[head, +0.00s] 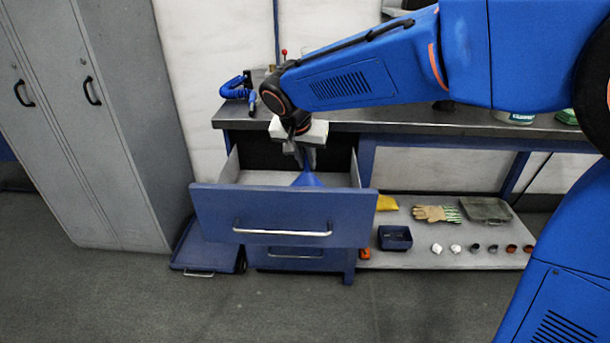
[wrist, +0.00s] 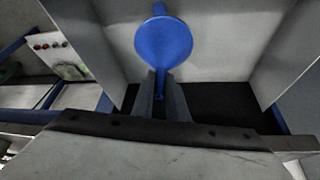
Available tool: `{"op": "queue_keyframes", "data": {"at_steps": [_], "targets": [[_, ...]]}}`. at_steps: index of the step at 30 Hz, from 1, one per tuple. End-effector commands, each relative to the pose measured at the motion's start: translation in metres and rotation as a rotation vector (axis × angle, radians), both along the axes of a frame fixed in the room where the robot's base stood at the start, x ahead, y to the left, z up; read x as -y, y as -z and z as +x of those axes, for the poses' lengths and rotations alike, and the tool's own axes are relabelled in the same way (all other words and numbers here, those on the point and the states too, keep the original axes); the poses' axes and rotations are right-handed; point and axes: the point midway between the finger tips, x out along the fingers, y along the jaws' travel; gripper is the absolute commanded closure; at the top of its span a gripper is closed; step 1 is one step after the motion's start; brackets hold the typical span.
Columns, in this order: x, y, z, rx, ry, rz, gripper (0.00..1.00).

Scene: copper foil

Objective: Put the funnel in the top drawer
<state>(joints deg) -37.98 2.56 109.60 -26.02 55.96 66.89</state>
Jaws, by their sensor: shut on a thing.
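The blue funnel (head: 308,179) is in my gripper (head: 305,157), inside the open top drawer (head: 213,208) of the workbench. In the wrist view the funnel (wrist: 163,43) hangs between the two fingertips (wrist: 160,92), which are shut on its rim or tab. Its wide mouth faces the camera and its spout points away. The pale drawer floor (wrist: 228,58) lies behind it. The drawer's front panel hides the funnel's lower part in the head view, so I cannot tell whether it touches the floor.
The workbench top (head: 400,120) is just behind and above the drawer. A lower drawer (head: 290,255) is shut. A shelf (head: 450,258) at right holds gloves (head: 430,213), a blue bin (head: 394,238) and several small parts. Grey lockers (head: 75,110) stand at left, near a blue case (head: 205,250).

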Motion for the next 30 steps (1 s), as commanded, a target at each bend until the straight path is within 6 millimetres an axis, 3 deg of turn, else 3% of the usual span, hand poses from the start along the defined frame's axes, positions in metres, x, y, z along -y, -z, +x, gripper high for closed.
{"op": "queue_keyframes", "data": {"at_steps": [13, 25, 26, 27, 30], "targets": [[0.0, 0.041, 0.0, -0.001, -0.001, -0.002, 1.0], [0.0, 0.046, 0.0, 0.0, -0.001, 0.0, 1.0], [0.0, 0.045, 0.0, 0.001, 0.0, 0.0, 0.8], [0.0, 0.045, 0.0, 0.001, 0.0, 0.0, 0.7], [0.0, 0.045, 0.0, 0.001, 0.0, 0.0, 0.68]]}}
